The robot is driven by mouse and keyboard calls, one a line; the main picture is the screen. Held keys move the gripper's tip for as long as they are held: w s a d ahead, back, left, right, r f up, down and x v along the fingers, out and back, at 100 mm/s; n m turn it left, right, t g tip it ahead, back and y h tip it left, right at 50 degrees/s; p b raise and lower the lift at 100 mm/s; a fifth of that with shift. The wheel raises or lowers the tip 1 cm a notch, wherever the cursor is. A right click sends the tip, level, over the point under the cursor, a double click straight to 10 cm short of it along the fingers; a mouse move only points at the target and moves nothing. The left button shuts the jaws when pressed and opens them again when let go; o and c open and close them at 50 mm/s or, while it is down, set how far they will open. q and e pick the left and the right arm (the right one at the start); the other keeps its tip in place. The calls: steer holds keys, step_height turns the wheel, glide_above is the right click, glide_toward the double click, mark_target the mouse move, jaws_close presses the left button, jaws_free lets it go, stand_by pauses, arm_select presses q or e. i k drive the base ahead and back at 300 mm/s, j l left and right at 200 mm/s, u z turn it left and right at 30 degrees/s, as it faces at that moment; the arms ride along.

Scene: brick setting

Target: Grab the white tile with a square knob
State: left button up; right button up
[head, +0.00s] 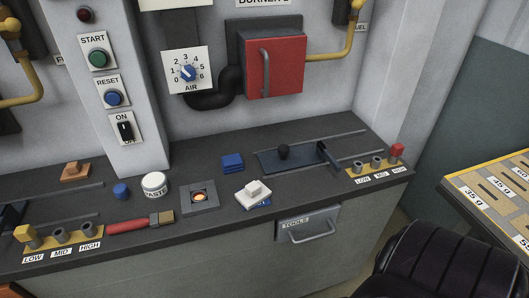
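The white tile with a square knob (254,190) lies on the dark bench top, near the front edge and right of the middle. Its raised square knob faces up. A blue tile (263,204) shows partly under its front right side, and the rest of that blue tile is hidden. Neither of my grippers shows in the head view. Nothing is touching the white tile from above.
Blue tiles (232,161) lie behind the white tile. A metal plate with a glowing hole (199,197), a paste jar (154,185) and a red-handled brush (140,222) are to its left. A black-knobbed slide (284,153) is behind right. A tools drawer (308,226) is below.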

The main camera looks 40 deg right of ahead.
mark_target(255, 193)
steer(key=z, duration=1.2)
